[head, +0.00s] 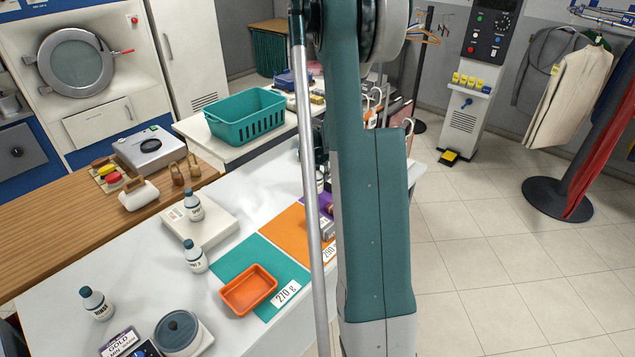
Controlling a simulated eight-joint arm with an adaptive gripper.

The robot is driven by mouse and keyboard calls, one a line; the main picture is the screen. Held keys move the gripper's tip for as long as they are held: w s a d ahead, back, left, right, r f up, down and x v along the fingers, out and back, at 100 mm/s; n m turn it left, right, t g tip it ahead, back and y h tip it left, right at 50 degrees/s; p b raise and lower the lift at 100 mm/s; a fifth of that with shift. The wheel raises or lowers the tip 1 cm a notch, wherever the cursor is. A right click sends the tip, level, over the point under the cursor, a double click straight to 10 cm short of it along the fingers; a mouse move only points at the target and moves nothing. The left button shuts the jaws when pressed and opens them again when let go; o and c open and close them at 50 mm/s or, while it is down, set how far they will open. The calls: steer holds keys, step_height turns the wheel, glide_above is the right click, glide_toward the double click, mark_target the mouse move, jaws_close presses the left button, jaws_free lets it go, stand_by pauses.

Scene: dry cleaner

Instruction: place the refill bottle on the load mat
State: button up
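Several white bottles with dark teal caps stand upright: one bottle (193,207) on a flat white box, another bottle (195,259) on the table beside that box, and a third bottle (97,304) at the front left. Their labels are too small to tell which is the refill bottle. A teal mat (228,262) marked 270 g bears an orange tray (248,290). An orange mat (290,238) lies behind it, with a purple mat (325,203) beyond. I cannot tell which is the load mat. My gripper cannot be made out; my arm covers the table's right part.
The flat white box (212,232) stands behind. A teal basket (246,112) sits on a farther table. White tabletop is clear at left.

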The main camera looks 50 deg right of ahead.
mark_target(316, 169)
steer(key=shift+f, duration=1.55)
steer(key=shift+f+b, duration=0.15)
steer(key=shift+b, duration=0.15)
steer(key=o, duration=1)
steer(key=shift+p+v, duration=0.75)
steer(key=shift+v, duration=5.4)
steer(key=shift+d, duration=0.15)
